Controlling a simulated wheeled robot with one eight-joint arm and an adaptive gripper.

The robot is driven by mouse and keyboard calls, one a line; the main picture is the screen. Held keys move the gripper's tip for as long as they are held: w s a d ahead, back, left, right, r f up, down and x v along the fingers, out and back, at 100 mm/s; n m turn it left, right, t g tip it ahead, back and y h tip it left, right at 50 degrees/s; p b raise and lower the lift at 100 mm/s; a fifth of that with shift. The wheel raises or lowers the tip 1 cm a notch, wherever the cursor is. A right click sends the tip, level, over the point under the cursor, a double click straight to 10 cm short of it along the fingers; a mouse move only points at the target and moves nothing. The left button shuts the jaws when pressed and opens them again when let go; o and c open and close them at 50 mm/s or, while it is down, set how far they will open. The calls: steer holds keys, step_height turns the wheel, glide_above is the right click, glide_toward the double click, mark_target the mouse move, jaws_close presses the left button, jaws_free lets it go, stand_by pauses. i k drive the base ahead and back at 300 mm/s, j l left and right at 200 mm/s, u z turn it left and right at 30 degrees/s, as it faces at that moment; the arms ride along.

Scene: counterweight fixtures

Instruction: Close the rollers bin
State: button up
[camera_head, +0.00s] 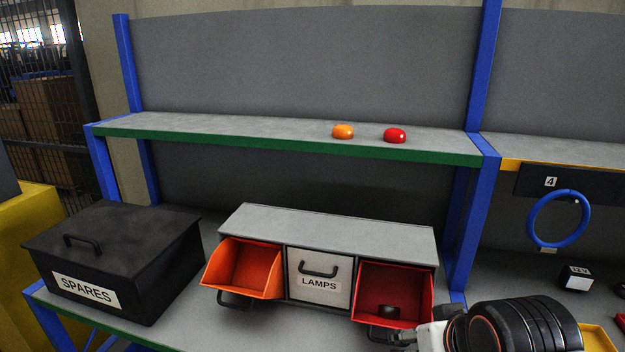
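A grey cabinet (330,232) on the lower shelf holds three bins side by side. The orange bin (243,268) on the left is tilted open and looks empty. The middle bin (319,278), labelled LAMPS, is shut. The red bin (395,285) on the right is tilted open, with a small dark object (388,312) inside. No rollers label can be read; the fronts of both open bins face down. My gripper (402,338) is at the red bin's lower front, beside its dark handle (379,334). Whether it touches or grips the handle cannot be told.
A black lidded box (118,262) labelled SPARES stands left of the cabinet. Orange (343,131) and red (395,135) domes sit on the upper shelf (260,130). A blue post (468,220) rises right of the cabinet. A blue ring (558,219) hangs further right.

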mark_target(408, 288)
steer(key=k+j, duration=0.1)
steer(key=k, duration=0.4)
steer(key=k+j+z, duration=0.1)
steer(key=k, duration=0.4)
